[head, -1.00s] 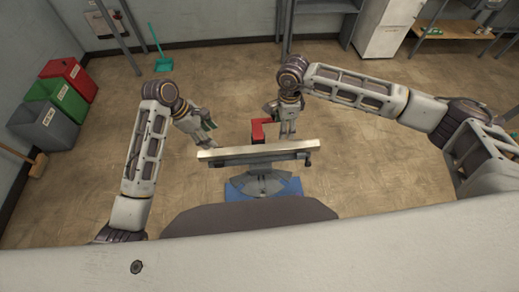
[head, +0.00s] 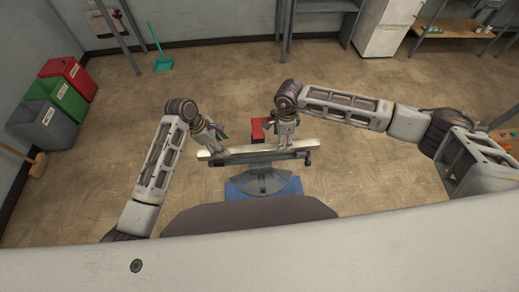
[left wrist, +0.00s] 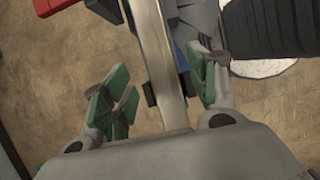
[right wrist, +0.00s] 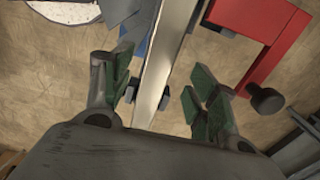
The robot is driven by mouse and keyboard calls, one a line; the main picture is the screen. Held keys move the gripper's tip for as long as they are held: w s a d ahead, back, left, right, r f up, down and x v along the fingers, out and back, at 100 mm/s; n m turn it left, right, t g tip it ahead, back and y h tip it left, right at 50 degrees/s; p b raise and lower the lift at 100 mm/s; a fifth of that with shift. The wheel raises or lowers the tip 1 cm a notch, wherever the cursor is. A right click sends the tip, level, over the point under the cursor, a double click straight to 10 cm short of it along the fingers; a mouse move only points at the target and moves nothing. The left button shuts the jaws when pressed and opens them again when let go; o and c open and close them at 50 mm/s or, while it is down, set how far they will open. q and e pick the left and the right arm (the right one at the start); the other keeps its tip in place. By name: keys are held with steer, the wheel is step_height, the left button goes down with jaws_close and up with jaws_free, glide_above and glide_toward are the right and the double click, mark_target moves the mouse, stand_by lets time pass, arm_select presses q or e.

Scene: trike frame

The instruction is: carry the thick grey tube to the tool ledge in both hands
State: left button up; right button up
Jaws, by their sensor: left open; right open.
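The thick grey tube (head: 240,152) lies level across a dark grey stand (head: 262,181) in the head view. My left gripper (head: 217,147) is at the tube's left part. In the left wrist view the tube (left wrist: 160,60) runs between its open green-padded fingers (left wrist: 160,95), with gaps on both sides. My right gripper (head: 287,146) is at the tube's right part. In the right wrist view the tube (right wrist: 167,50) also runs between its open fingers (right wrist: 164,95), with gaps. I cannot tell which surface is the tool ledge.
A red part (head: 258,127) stands just behind the tube, close to my right gripper. A blue mat (head: 290,188) lies under the stand. Bins (head: 55,102) stand at the left, a wood-topped shelf (head: 455,30) at the back right. The floor between is mostly clear.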

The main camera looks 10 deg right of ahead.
mark_target(228, 150)
arm_select(q)
steer(key=shift+x, duration=2.7)
arm_select(e)
steer(key=shift+f, duration=2.7)
arm_select(q)
jaws_close()
arm_select(e)
jaws_close()
